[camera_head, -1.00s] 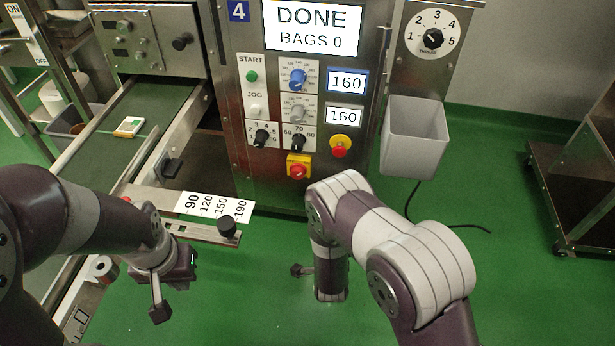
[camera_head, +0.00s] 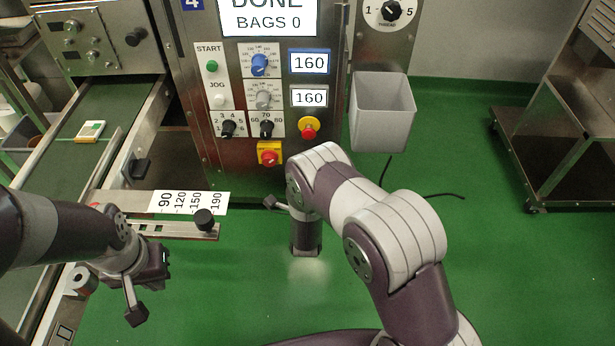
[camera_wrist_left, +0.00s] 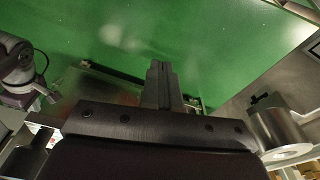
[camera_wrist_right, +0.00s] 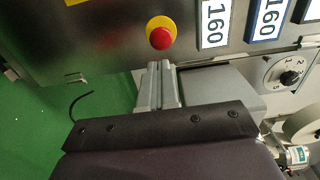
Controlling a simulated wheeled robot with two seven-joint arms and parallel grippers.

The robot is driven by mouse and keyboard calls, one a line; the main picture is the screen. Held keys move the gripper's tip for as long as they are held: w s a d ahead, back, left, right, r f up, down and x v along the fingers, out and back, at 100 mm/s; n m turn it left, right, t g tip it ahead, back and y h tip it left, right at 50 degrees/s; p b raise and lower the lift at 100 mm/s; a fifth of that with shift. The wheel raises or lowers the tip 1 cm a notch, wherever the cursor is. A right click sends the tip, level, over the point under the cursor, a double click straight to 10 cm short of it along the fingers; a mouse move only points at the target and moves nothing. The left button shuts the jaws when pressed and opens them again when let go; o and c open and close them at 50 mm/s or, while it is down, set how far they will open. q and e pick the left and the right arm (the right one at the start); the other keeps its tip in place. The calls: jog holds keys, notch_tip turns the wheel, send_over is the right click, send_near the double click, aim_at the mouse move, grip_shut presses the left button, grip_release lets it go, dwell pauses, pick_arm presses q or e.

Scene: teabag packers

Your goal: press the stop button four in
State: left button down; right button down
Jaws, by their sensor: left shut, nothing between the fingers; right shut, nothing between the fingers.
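Machine panel four (camera_head: 190,110) stands ahead of me. On it a round red button with a yellow collar (camera_head: 308,128) sits below the two 160 displays. A red knob on a square yellow plate (camera_head: 269,153) is lower left of it. The red button shows in the right wrist view (camera_wrist_right: 160,38), just beyond my right gripper (camera_wrist_right: 155,68), which is shut and empty, with a visible gap in the picture.
A grey bin (camera_head: 382,112) hangs right of the panel. A ruler plate with a black knob (camera_head: 204,219) juts out in front of the machine. A conveyor (camera_head: 60,160) runs at left. A steel cart (camera_head: 560,150) stands at right. The green floor between is clear.

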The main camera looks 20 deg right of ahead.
aim_at(309, 137)
jog(key=b+x, duration=0.1)
jog(key=x, duration=0.3)
jog(key=b+x, duration=0.1)
jog(key=x, duration=0.2)
jog(key=shift+w+d+f, duration=0.15)
jog(key=shift+w+f, duration=0.1)
jog(key=shift+w, duration=0.15)
jog(key=shift+w+d+r+b, duration=0.2)
jog(key=shift+w+b, duration=0.15)
jog(key=shift+w, duration=0.2)
